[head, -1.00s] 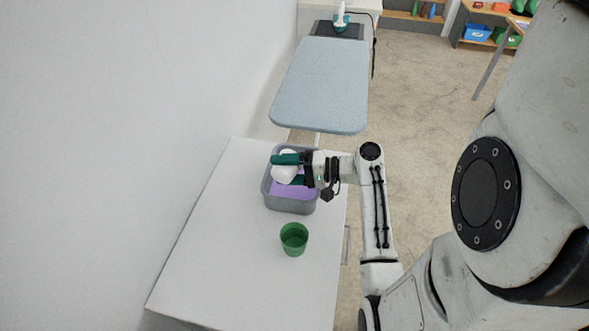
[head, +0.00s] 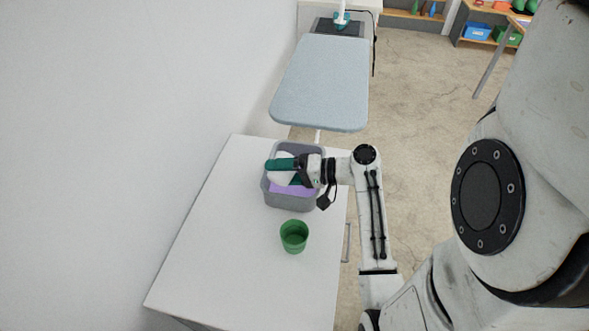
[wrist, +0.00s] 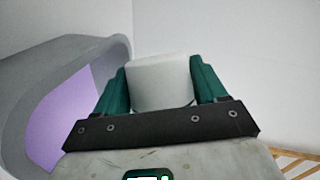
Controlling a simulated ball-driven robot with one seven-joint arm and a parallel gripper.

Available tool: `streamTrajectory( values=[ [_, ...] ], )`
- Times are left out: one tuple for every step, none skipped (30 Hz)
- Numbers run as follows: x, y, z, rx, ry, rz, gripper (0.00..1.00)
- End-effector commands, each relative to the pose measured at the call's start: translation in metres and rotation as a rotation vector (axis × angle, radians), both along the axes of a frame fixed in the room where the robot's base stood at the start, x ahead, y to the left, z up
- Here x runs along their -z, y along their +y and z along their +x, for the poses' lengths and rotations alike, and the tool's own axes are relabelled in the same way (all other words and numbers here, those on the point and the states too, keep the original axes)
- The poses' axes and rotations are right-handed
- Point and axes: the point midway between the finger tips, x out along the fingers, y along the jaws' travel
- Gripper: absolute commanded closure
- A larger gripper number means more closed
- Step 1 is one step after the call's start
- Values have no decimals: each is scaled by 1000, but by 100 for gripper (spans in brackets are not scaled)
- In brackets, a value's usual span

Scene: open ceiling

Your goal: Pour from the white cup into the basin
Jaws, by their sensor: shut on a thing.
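The white cup (wrist: 160,82) is between the two green fingers of my gripper (wrist: 160,85) in the wrist view. My gripper is shut on it. In the head view, my gripper (head: 284,170) is over the grey basin (head: 292,203), and the white cup (head: 283,181) shows only in part behind the green fingers. The cup looks tilted; its opening is hidden. The basin has a purple inside or content (head: 292,189). The basin also shows at the left of the wrist view (wrist: 100,50). Whether anything is flowing from the cup cannot be seen.
A green cup (head: 294,236) stands on the white table (head: 235,260) in front of the basin. The front left of the table is clear. A wall is on the left. A blue-grey ironing board (head: 322,82) with an iron (head: 341,20) is beyond the table.

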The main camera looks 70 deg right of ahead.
Motion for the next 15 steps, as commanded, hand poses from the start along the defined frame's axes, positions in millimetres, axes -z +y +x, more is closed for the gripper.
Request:
streamTrajectory(
  values=[
    [-1,1,1,0,2,-21,60],
    [-2,0,1,1,1,-22,60],
    [-1,0,0,2,2,-22,60],
    [-1,0,0,1,3,-25,60],
    [-1,0,1,2,3,-30,60],
    [0,0,1,1,5,-40,60],
    [1,1,1,1,8,-50,60],
    [2,1,1,1,10,-64,60],
    [4,1,1,0,15,-85,60],
    [5,2,1,0,18,-105,60],
    [7,3,2,0,22,-127,60],
    [9,3,2,0,28,-159,60],
    [7,4,2,0,34,-186,60],
    [3,4,2,-1,39,-215,60],
    [1,5,2,-1,47,-253,60]
  ],
)
